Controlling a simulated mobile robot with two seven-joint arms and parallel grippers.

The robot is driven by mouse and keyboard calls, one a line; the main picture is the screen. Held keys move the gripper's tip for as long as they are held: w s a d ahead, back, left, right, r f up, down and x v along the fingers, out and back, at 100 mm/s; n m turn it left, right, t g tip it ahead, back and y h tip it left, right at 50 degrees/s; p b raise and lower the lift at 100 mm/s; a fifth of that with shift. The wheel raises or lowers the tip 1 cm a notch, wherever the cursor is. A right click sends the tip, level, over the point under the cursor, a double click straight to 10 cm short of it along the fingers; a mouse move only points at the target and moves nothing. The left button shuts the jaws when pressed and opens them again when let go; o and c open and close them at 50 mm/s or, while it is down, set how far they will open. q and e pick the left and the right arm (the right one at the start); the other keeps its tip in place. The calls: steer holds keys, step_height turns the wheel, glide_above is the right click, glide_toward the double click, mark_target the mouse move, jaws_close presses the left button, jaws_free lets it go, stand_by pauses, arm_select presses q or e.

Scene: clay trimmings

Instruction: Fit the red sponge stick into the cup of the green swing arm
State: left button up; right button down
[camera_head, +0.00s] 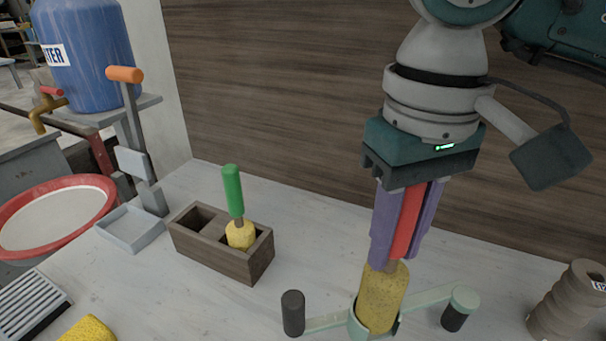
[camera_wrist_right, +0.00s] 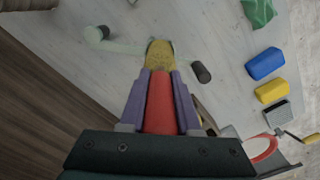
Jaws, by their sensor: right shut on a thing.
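The red sponge stick has a red handle (camera_head: 406,222) and a yellow sponge head (camera_head: 382,297). My right gripper (camera_head: 397,262) is shut on the handle, with the purple fingers on both sides of it, and the sponge points down. The pale green swing arm (camera_head: 432,299) spans the table front, with a dark knob at each end. The sponge's lower end is at its cup (camera_head: 355,326), whose wall shows on both sides of it. I cannot tell how deep it sits. The right wrist view also shows the sponge (camera_wrist_right: 159,56) at the arm's middle. My left gripper is out of view.
A wooden two-slot block (camera_head: 215,250) holds a green-handled sponge stick (camera_head: 233,190) in its right slot; the left slot is empty. A grey tray stand (camera_head: 130,228) is left of it. A brown ridged stack (camera_head: 570,300) stands at right. The table between block and swing arm is clear.

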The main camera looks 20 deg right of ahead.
steer(key=shift+f, duration=0.9)
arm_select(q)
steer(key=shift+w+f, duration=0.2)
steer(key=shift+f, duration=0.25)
arm_select(e)
steer(key=shift+r, duration=0.15)
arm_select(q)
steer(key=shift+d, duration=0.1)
arm_select(e)
steer(key=c, duration=1.1)
jaws_free()
steer(key=shift+f+b, duration=0.2)
steer(key=shift+b, duration=0.1)
steer(key=o, duration=0.5)
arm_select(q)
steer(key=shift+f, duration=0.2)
arm_select(e)
steer(key=shift+r, duration=0.1)
